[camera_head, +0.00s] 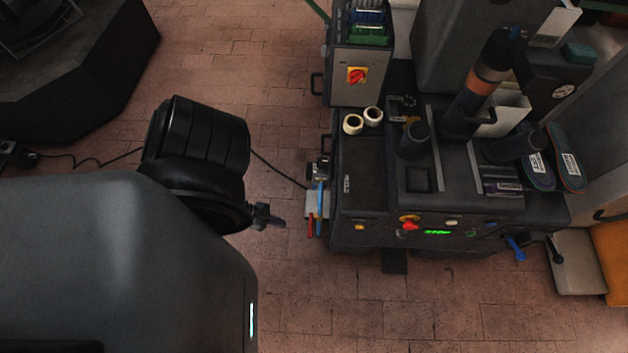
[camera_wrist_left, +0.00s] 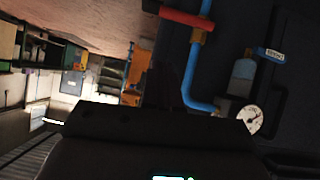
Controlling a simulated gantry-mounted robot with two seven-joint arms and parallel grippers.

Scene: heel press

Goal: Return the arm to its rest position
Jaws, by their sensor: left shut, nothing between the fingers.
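My left arm (camera_head: 110,255) comes in from the left of the head view and fills much of its lower left. Its small dark left gripper (camera_head: 272,218) points right, towards the left side of the heel press (camera_head: 362,210). The gripper is shut and empty. In the picture a gap of floor shows between its tips and the red and blue pipe fittings on the press. The left wrist view shows a blue pipe (camera_wrist_left: 198,100), a red lever (camera_wrist_left: 187,19) and a round gauge (camera_wrist_left: 249,119) close by. My right gripper is in neither view.
The press panel carries a red button (camera_head: 409,226) and a green display (camera_head: 437,232). Two pale rolls (camera_head: 353,124) stand on the press top. Shoe soles (camera_head: 571,164) lie at its right. A black platform (camera_head: 95,85) stands upper left. Brick floor (camera_head: 240,60) is clear between.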

